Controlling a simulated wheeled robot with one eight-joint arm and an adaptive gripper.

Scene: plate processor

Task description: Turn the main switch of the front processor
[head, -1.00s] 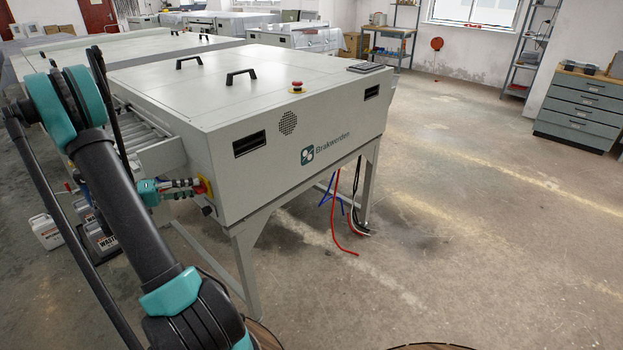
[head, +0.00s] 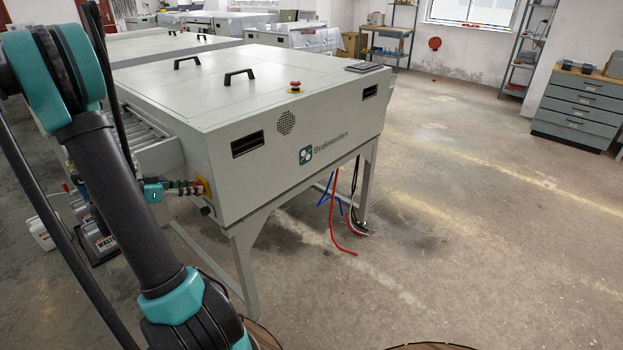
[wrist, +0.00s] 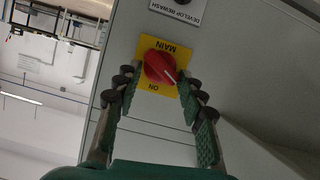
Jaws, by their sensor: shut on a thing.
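The main switch is a red round knob (wrist: 160,67) on a yellow plate (wrist: 151,85) marked MAIN and ON, which reads upside down in the wrist view. A white line on the knob points to the lower right. My gripper (wrist: 158,80) has its fingers on either side of the knob and is shut on it. In the head view my gripper (head: 192,188) is at the left end face of the front processor (head: 250,185), against the yellow plate (head: 206,188). The knob is mostly hidden there by the fingers.
A red emergency button (head: 295,86) stands on top of the processor. A DEVELOP REWASH label (wrist: 178,10) sits beside the switch plate. Roller table (head: 140,128) and waste containers (head: 100,238) are near my arm. Hoses (head: 340,220) hang underneath. Floor to the right is clear.

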